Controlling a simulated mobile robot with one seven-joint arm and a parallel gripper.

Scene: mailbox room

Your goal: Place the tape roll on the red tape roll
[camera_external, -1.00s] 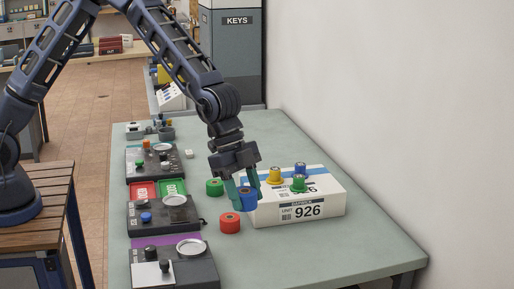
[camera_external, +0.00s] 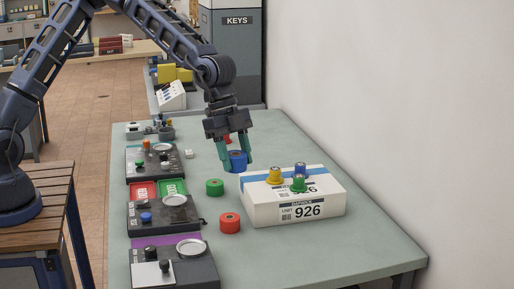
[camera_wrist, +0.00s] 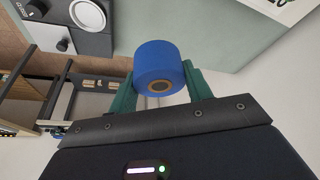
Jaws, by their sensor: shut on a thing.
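My gripper (camera_external: 237,163) is shut on a blue tape roll (camera_external: 238,157), held between the green fingers above the table, behind the white box. In the wrist view the blue roll (camera_wrist: 158,68) sits between the fingertips, its brown core facing the camera. A red tape roll (camera_external: 230,224) stands on the table in front of the box's left end, nearer the camera than my gripper. A green tape roll (camera_external: 215,187) stands between them, slightly left. Another red thing (camera_external: 228,138) shows partly behind my gripper; I cannot tell what it is.
The white box (camera_external: 300,207) marked 926 carries yellow (camera_external: 275,177) and green (camera_external: 299,184) spool-like things on top, and a blue one. Dark device panels (camera_external: 166,217) line the table's left side. The wall bounds the right. The table's front right is clear.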

